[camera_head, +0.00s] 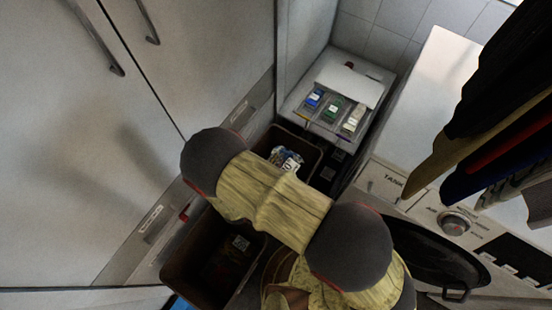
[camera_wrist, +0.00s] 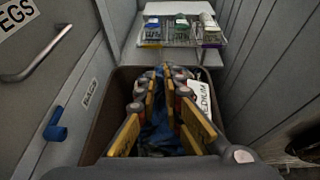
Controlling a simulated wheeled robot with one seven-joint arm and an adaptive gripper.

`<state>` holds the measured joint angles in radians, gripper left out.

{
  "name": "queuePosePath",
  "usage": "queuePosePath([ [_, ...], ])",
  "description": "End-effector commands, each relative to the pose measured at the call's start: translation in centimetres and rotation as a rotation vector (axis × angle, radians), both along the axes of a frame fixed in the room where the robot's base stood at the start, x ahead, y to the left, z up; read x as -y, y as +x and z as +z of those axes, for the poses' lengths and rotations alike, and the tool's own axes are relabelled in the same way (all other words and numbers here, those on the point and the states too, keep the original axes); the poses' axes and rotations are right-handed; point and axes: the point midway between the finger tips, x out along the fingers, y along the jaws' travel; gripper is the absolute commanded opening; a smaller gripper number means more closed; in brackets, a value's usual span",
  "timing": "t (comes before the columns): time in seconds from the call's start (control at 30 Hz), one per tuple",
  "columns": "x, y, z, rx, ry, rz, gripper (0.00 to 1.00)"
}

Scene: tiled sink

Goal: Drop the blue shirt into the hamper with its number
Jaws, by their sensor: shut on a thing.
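My gripper (camera_wrist: 167,82) is shut on the blue shirt (camera_wrist: 158,130), which shows as crumpled dark blue cloth between the yellow and grey fingers in the wrist view. The fingers point into a dark brown hamper (camera_wrist: 108,98). A white tag reading "MEDIUM" (camera_wrist: 204,97) shows right of the fingers. In the head view my arm covers the gripper and shirt. The back hamper (camera_head: 309,165) has a white tag (camera_head: 289,164) in it whose marks are too small to read surely. A second brown hamper (camera_head: 190,268) stands nearer, with a small tag (camera_head: 241,243) inside.
A white cabinet (camera_head: 180,60) with handles is at left. A white unit (camera_head: 345,95) with blue, green and pale items stands behind the back hamper. A washing machine (camera_head: 400,190) stands at right, with dark clothes (camera_head: 500,90) hanging above it.

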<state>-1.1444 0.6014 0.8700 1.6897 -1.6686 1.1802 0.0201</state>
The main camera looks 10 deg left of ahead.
Motion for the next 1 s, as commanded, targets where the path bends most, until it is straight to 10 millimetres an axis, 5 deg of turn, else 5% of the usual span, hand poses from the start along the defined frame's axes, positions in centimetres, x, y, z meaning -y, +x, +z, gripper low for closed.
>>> queuePosePath([
  [0.33, 0.0, 0.1, -4.1, 0.0, 0.001, 0.0, 0.0],
  [0.7, 0.0, 0.1, -4.6, 0.001, 0.002, -0.001, 0.0],
  [0.73, 0.0, 0.1, -4.6, 0.001, 0.002, -0.001, 0.09],
  [1.0, 0.0, 0.1, -4.6, 0.0, 0.001, 0.0, 0.24],
])
